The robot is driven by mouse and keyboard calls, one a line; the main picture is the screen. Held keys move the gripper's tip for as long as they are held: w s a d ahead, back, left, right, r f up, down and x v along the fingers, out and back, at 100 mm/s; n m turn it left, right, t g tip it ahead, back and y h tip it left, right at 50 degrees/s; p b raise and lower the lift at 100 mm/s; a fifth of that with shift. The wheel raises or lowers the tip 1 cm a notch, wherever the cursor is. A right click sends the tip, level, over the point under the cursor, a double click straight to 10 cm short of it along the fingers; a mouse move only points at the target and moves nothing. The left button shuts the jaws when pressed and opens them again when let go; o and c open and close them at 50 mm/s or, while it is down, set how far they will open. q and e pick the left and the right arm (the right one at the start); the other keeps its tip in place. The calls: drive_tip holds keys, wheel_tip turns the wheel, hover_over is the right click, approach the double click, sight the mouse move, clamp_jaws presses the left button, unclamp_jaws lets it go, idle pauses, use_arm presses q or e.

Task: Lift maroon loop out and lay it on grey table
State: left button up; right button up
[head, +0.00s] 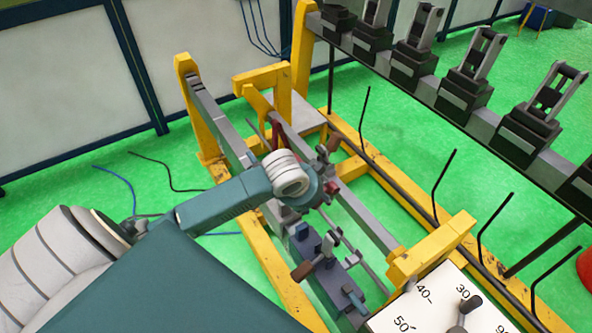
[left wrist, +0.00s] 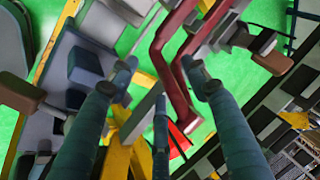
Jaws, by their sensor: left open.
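The maroon loop (left wrist: 175,55) shows in the left wrist view as a long dark red frame, running from the top centre down between my fingers. In the head view only a small dark red part of it (head: 265,140) shows behind my left wrist. My left gripper (head: 318,190) is over the machine's middle, its fingers mostly hidden by the wrist. In the left wrist view the left gripper (left wrist: 160,75) is open, its fingers spread on both sides of the loop. I cannot tell if they touch it. A pale grey flat top (head: 300,112) behind the machine may be the grey table. My right gripper is out of view.
A yellow frame with grey rails (head: 215,115) surrounds the machine. A grey fixture with clamps (head: 325,265) stands below my gripper. A white dial panel (head: 435,305) is at the lower right. A rail of black clamps (head: 465,85) runs along the upper right.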

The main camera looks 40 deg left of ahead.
sight(319, 203)
use_arm(q)
drive_tip(key=p+x, duration=0.2)
drive_tip(key=x, duration=0.2)
drive_tip(key=shift+w+f, duration=0.5)
drive_tip(key=shift+f, duration=0.15)
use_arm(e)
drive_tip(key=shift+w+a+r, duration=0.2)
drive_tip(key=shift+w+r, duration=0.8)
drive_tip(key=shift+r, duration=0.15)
use_arm(q)
clamp_jaws()
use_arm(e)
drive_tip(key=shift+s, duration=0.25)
use_arm(q)
drive_tip(key=shift+w+r, duration=0.1)
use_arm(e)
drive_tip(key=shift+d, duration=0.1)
